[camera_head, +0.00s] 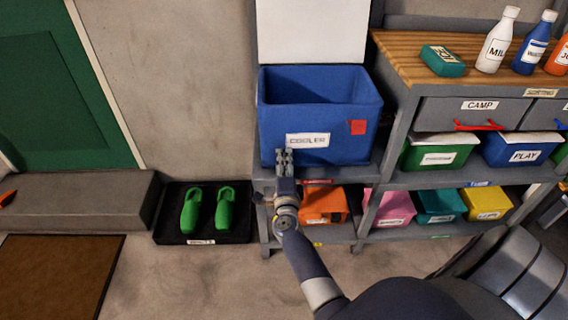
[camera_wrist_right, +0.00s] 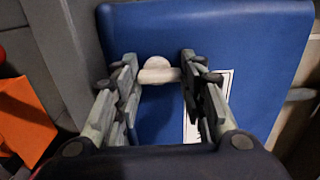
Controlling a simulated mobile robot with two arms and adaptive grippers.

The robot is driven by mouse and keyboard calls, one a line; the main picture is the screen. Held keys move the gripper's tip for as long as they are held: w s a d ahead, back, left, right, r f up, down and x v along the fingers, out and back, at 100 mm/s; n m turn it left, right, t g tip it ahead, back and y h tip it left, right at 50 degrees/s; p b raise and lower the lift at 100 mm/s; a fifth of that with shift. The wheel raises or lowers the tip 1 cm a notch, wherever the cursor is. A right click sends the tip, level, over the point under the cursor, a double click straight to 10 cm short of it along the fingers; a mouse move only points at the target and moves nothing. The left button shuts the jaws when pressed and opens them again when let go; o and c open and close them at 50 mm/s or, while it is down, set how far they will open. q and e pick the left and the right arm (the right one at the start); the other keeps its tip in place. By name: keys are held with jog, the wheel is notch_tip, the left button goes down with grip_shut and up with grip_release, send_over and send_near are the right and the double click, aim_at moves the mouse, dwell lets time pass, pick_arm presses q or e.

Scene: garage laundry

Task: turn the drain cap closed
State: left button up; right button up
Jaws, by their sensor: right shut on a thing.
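The blue cooler (camera_head: 345,115) stands open on the grey shelf, its white lid (camera_head: 312,30) raised behind it. The pale drain cap (camera_wrist_right: 158,72) is on the cooler's blue front wall (camera_wrist_right: 255,40) in the right wrist view. My right gripper (camera_head: 284,156) is at the lower left of the cooler's front. In the right wrist view its two fingers (camera_wrist_right: 158,66) stand on either side of the cap and are shut on it. In the head view the gripper hides the cap. My left gripper is not in view.
Below the cooler, an orange bin (camera_head: 322,204) sits on the lower shelf. Other bins and a wooden top (camera_head: 420,50) with bottles are at right. Green shoes (camera_head: 208,208) lie on a black tray (camera_head: 175,228) at left.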

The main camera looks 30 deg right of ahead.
jog(key=o, duration=1.1)
jog(key=shift+c, duration=0.2)
jog(key=shift+s, duration=0.1)
jog(key=v, duration=0.7)
jog(key=shift+a, duration=0.15)
jog(key=shift+s, duration=0.1)
